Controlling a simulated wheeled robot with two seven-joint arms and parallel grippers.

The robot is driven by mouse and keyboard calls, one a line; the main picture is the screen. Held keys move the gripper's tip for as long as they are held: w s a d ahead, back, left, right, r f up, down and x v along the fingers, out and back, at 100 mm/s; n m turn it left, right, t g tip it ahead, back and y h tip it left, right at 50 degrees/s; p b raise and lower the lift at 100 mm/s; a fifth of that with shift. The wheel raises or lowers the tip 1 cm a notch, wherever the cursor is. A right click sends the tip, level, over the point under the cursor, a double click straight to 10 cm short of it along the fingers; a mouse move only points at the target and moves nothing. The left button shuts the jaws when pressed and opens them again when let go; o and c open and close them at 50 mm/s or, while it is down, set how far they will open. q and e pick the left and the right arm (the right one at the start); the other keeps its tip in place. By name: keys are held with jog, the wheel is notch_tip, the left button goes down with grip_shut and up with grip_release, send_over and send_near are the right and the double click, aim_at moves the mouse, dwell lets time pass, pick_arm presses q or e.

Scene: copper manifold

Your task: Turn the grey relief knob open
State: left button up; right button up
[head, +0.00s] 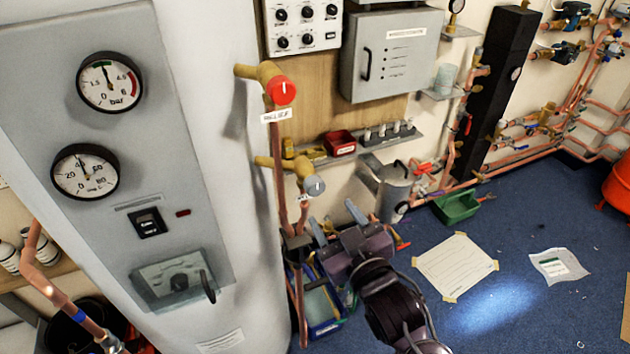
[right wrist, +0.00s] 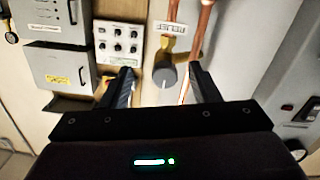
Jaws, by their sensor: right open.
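The grey relief knob (head: 315,187) sits on a brass valve (head: 290,163) on the copper pipe beside the white tank, below a red knob (head: 282,90) with a RELIEF label. My right gripper (head: 338,220) is open and empty, just below and to the right of the grey knob in the head view. In the right wrist view, the grey knob (right wrist: 166,76) appears between the two fingers (right wrist: 165,82), beyond their tips. A white mark on it runs roughly upright there. I see no contact. My left gripper is not in view.
The white tank (head: 215,230) with gauges stands close on the left. A grey box (head: 390,55) and a shelf (head: 365,140) are on the wall behind. A blue-edged bin (head: 325,310) is below the gripper. A green tray (head: 457,206) and paper sheets (head: 455,265) lie on the blue floor.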

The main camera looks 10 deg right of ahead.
aim_at(317, 189)
jog(key=w+a+r, duration=0.1)
jog(key=w+r+p, duration=0.1)
jog(key=w, duration=0.1)
jog(key=w+a+r+p, duration=0.1)
jog(key=shift+w+a+r, duration=0.1)
jog(key=shift+w+a, duration=0.2)
jog(key=shift+w, duration=0.05)
jog(key=shift+w+a+p, duration=0.2)
jog(key=shift+w+p, duration=0.1)
jog(key=shift+w, duration=0.4)
jog(key=c, duration=1)
